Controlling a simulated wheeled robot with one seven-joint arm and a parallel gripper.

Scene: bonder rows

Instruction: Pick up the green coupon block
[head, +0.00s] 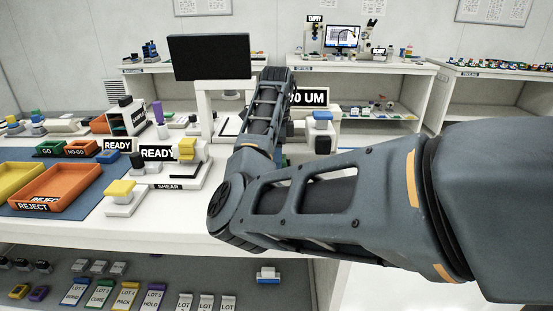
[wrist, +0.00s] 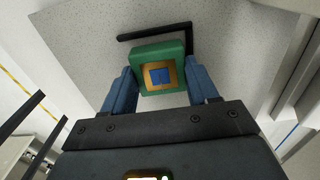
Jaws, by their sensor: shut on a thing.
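The green coupon block (wrist: 144,58) is in the wrist view, a green block with a gold square and a blue centre on the face toward me. My gripper (wrist: 164,83) is shut on it, with one blue finger at each side. A grey speckled surface (wrist: 90,60) lies behind the block, with a black L-shaped bar beside it; I cannot tell whether the block touches that surface. In the head view my arm hides the gripper and the block.
In the head view a white bench holds an orange reject tray (head: 60,187), a yellow tray (head: 15,180), a shear station (head: 185,165) and a black monitor (head: 209,57). A yellow-topped block (head: 122,193) stands near the front edge. Lot bags lie on the lower shelf.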

